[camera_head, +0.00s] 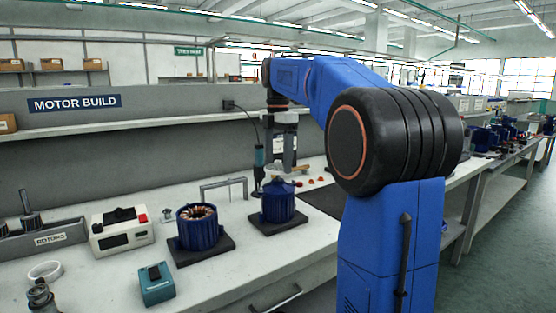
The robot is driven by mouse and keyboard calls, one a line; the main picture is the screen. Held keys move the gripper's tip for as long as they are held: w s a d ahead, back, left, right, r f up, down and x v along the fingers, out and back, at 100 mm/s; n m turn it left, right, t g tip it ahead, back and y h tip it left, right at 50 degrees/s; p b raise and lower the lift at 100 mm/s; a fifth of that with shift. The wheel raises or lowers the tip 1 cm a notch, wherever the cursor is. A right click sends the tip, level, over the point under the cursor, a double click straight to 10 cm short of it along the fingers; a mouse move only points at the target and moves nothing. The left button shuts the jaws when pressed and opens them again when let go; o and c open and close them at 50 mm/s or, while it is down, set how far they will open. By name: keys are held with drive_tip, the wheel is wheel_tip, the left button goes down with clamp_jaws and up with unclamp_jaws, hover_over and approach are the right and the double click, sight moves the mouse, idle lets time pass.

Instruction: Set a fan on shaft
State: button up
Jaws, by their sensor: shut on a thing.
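My gripper (283,163) hangs down from my blue arm, just above a blue motor (278,205) that stands upright on a dark pad (272,226). The gripper is shut on a small pale thing, probably the fan (277,178), right at the top of the motor. The fan is small and partly covered by the gripper. I cannot tell whether it touches the motor. The shaft cannot be made out under the gripper and fan.
Left of it, an open blue motor housing (197,228) with copper windings stands on another dark pad. A grey bracket (223,188) stands behind. A white device (122,231), a teal box (156,284) and a rotor rack (45,240) are further left. A hanging screwdriver (259,156) is close beside my gripper.

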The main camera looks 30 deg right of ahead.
drive_tip(key=shift+f, duration=0.6)
idle(0.6)
drive_tip(key=o, duration=1.1)
drive_tip(key=shift+r, duration=0.1)
drive_tip(key=shift+r, duration=3.9)
drive_tip(key=s+a+f+m+t, duration=0.1)
drive_tip(key=s+a+f+m, duration=0.4)
drive_tip(key=s+f, duration=0.5)
drive_tip(key=s+a+f+m+t, duration=0.2)
drive_tip(key=s+a+f+m, duration=0.3)
drive_tip(key=s+f, duration=0.5)
drive_tip(key=s+a+f+m+t, duration=0.1)
drive_tip(key=s+a+f+m, duration=0.4)
drive_tip(key=s+f+m, duration=0.3)
drive_tip(key=shift+s+a+f+m+t, duration=0.15)
drive_tip(key=shift+s+f, duration=0.2)
drive_tip(key=shift+f, duration=0.35)
drive_tip(key=shift+s+a+f+m+t, duration=0.1)
drive_tip(key=shift+s+f, duration=0.3)
drive_tip(key=shift+f, duration=0.3)
drive_tip(key=shift+s+a+f+m+t, duration=0.15)
drive_tip(key=shift+s+f, duration=0.2)
drive_tip(key=shift+f, duration=0.35)
